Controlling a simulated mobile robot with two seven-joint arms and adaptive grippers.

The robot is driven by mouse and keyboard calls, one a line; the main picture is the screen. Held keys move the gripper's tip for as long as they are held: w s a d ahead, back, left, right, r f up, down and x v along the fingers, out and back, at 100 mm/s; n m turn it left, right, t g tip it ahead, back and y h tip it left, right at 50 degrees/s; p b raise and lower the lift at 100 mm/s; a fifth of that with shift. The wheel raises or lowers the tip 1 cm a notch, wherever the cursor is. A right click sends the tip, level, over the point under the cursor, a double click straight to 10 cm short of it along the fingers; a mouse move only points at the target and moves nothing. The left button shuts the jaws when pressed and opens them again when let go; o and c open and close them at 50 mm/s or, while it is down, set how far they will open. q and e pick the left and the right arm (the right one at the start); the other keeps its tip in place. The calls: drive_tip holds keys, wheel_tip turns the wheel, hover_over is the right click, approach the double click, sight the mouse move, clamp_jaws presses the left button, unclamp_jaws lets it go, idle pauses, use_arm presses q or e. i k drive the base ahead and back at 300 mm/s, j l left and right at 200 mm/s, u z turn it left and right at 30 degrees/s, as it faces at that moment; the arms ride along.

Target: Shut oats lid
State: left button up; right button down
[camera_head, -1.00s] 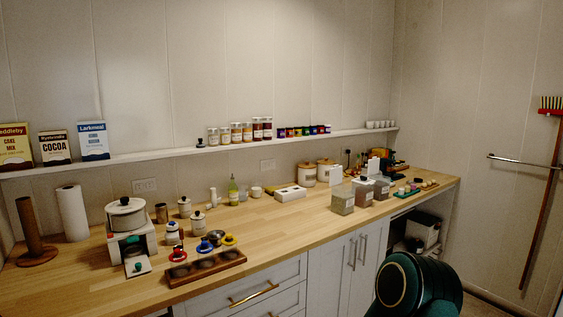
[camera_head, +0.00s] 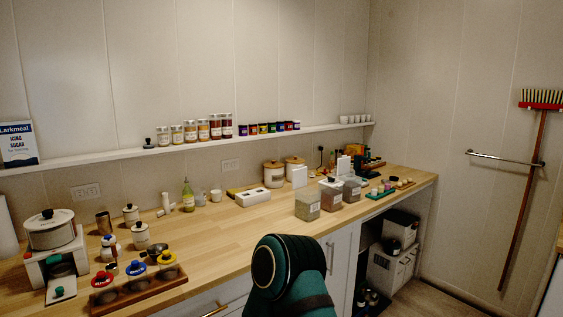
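Several clear bins stand on the wooden counter right of its middle: a front bin with pale grainy contents (camera_head: 307,205), a middle bin (camera_head: 330,194) and a rear bin (camera_head: 352,188). White upright panels show behind them, one behind the front bin (camera_head: 300,177) and one farther back (camera_head: 343,165); they look like raised lids, but I cannot tell for sure. No label is readable, so I cannot tell which bin holds the oats. Neither gripper is in view. A green link of my own arm shows at the bottom centre, in front of the counter.
The wooden counter (camera_head: 240,222) is clear in the middle. A cooker-like pot (camera_head: 50,230) and a wooden tray with coloured lids (camera_head: 140,287) are at left. An open cabinet bay (camera_head: 380,270) lies below, at right.

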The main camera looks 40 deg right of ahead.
sight(299, 175)
drive_tip(key=l+u, duration=0.45)
drive_tip(key=l, duration=1.5)
